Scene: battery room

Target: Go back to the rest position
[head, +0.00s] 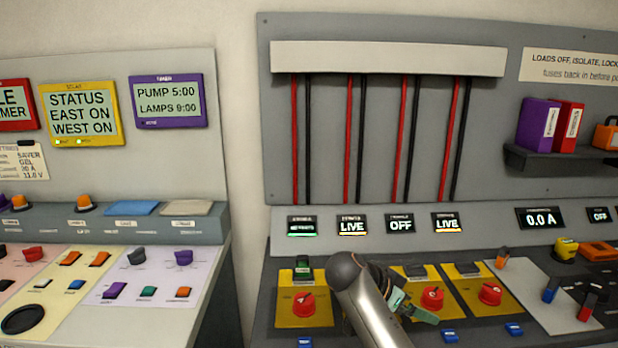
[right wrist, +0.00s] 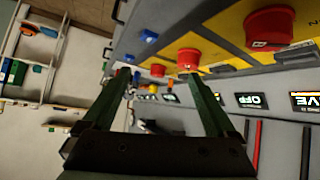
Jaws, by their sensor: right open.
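My right arm rises from the bottom centre of the head view. Its gripper (head: 408,305) is partly hidden by the arm, over the right console among the yellow plates. In the right wrist view the two dark green fingers (right wrist: 157,76) stand apart with nothing held between them. Red rotary knobs show there, a large one (right wrist: 270,27) at the upper right and a smaller one (right wrist: 188,59) near the right fingertip. I cannot tell whether a finger touches anything. My left gripper is in neither view.
The right console has red knobs on yellow plates (head: 304,303) and small displays reading LIVE (head: 352,226) and OFF (head: 400,225). Red and black cables hang on the grey back panel (head: 380,190). A shelf (head: 560,160) holds binders. A left console (head: 160,275) stands across a gap.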

